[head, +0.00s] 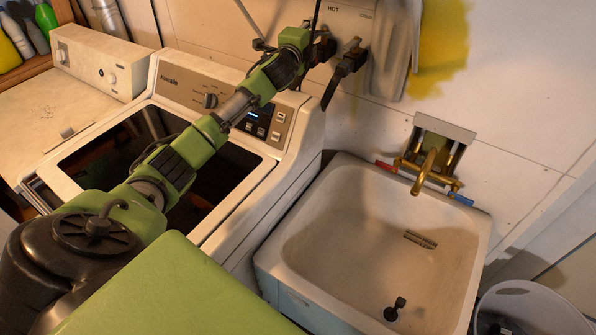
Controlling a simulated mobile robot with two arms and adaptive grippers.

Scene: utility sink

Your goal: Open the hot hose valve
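My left arm reaches from the lower left across the washer to this box. My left gripper (322,52) is at the box, below the HOT lettering. Dark parts (349,60) show just right of it at the box's lower edge; I cannot tell whether they are valve or gripper parts. The hot hose valve is not clearly visible behind the gripper. I cannot tell whether the fingers touch it. My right gripper is out of view.
A top-loading washer (300,150) with an open top stands under my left arm. A white utility sink (345,215) with a brass faucet (430,170) is to its right. Grey cloth or hose (393,50) hangs beside the box. A bin (535,300) stands at lower right.

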